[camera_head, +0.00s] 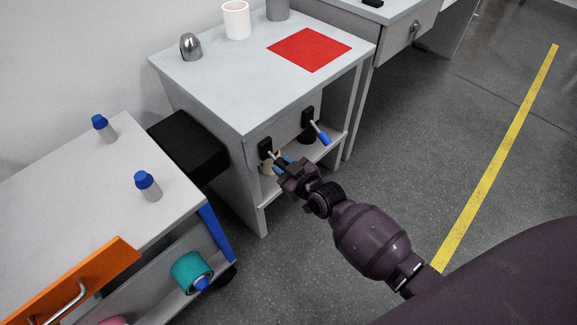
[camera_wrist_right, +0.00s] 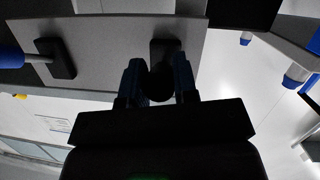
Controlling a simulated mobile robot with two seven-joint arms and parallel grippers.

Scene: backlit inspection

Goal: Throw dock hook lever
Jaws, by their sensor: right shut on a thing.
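Two levers on black plates sit on the front of the grey cabinet (camera_head: 195,95). The right lever (camera_head: 322,137) has a blue handle that slants down to the right; it also shows at the left of the wrist view (camera_wrist_right: 10,57). The left lever's black plate (camera_head: 265,149) shows just beyond my right gripper (camera_head: 281,164). In the wrist view the right gripper (camera_wrist_right: 159,82) is shut around a dark round handle end (camera_wrist_right: 160,84), in front of that plate (camera_wrist_right: 165,50). The fingers hide most of this handle. My left gripper is not in view.
A red mat (camera_head: 309,48), a white cup (camera_head: 236,20) and a metal dome (camera_head: 191,46) are on the cabinet top. A cart (camera_head: 70,190) with blue-capped bottles (camera_head: 147,186) stands at the left, a black box (camera_head: 188,147) behind it. The floor at right is clear.

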